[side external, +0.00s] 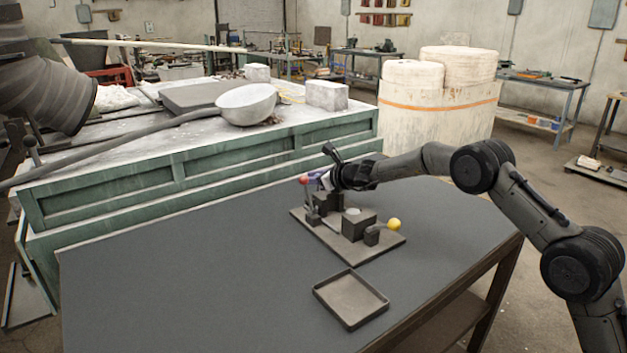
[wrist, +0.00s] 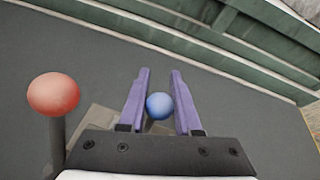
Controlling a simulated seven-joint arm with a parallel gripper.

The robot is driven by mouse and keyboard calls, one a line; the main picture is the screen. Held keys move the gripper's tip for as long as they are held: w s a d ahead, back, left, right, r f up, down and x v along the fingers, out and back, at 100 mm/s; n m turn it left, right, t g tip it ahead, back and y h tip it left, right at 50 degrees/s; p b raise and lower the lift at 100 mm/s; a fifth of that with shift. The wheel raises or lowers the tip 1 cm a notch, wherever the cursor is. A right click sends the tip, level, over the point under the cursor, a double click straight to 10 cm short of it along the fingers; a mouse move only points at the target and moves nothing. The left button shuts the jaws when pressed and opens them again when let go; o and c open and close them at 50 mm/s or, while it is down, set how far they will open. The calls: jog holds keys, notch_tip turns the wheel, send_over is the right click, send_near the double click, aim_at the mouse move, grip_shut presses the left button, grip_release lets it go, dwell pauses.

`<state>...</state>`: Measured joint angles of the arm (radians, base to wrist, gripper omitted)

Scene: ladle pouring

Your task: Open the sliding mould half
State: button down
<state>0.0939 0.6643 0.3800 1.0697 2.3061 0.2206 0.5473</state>
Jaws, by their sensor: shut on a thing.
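The mould stands on a dark base plate (side external: 382,247) on the table. A dark block (side external: 358,226) with a pale round spot on top sits in the middle of the plate, and another dark block (side external: 327,202) sits at its far left. I cannot tell how wide the gap between them is. My gripper (side external: 321,178) is at the far left end of the mould. In the wrist view its purple fingers (wrist: 160,74) are shut on a blue ball knob (wrist: 160,106). A red ball knob (wrist: 53,94) on a post stands left of the fingers, apart from them.
A yellow ball knob (side external: 393,224) is at the plate's right end. An empty shallow tray (side external: 350,299) lies nearer on the table (side external: 190,270). A green bench (side external: 200,165) with a long-handled ladle (side external: 247,103) stands behind. The table's left part is clear.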

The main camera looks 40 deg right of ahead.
jog(key=shift+w+r, duration=0.1)
jog(key=c, duration=0.6)
grip_release()
jog(key=v, duration=1.3)
jog(key=shift+s+r, duration=0.15)
jog(key=shift+s, duration=0.25)
